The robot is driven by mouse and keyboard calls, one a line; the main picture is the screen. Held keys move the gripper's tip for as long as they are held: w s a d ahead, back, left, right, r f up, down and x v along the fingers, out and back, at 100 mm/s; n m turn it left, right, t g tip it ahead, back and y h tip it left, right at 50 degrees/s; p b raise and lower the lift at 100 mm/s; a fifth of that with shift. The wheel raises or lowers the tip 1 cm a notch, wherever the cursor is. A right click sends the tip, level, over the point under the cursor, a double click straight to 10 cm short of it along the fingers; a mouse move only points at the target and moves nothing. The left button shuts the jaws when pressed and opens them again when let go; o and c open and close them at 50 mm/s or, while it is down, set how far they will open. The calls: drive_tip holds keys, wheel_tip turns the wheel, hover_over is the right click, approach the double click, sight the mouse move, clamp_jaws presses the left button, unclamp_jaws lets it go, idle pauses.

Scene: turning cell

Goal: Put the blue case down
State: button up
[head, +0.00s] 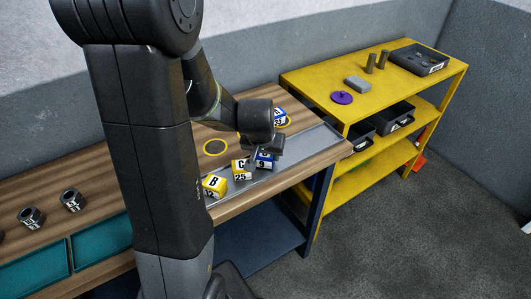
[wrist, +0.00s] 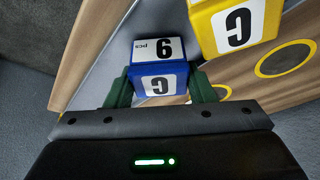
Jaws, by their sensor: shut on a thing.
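The blue case (wrist: 158,72) has white labels reading "C" and "9 pcs" and sits between the green fingers of my gripper (wrist: 161,88) in the wrist view. My gripper is shut on it. In the head view the blue case (head: 264,161) is partly hidden below my gripper (head: 262,149), over the grey strip near the right end of the wooden bench. I cannot tell whether its base touches the strip.
Another yellow case (head: 214,186) labelled "B" stands further left. A second blue case (head: 279,116) is behind, at a yellow ring. An empty yellow ring (head: 215,147) marks the bench. A yellow shelf (head: 310,83) with trays stands right. The grey strip (head: 312,144) is clear rightward.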

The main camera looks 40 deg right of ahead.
drive_tip(key=shift+f, duration=0.15)
drive_tip(key=o, duration=0.6)
drive_tip(key=shift+f, duration=0.1)
drive_tip(key=o, duration=0.5)
drive_tip(key=shift+s+r, duration=0.1)
drive_tip(key=shift+r, duration=0.55)
drive_tip(key=v, duration=1.1)
drive_tip(key=shift+a, duration=0.25)
drive_tip(key=shift+o, duration=0.3)
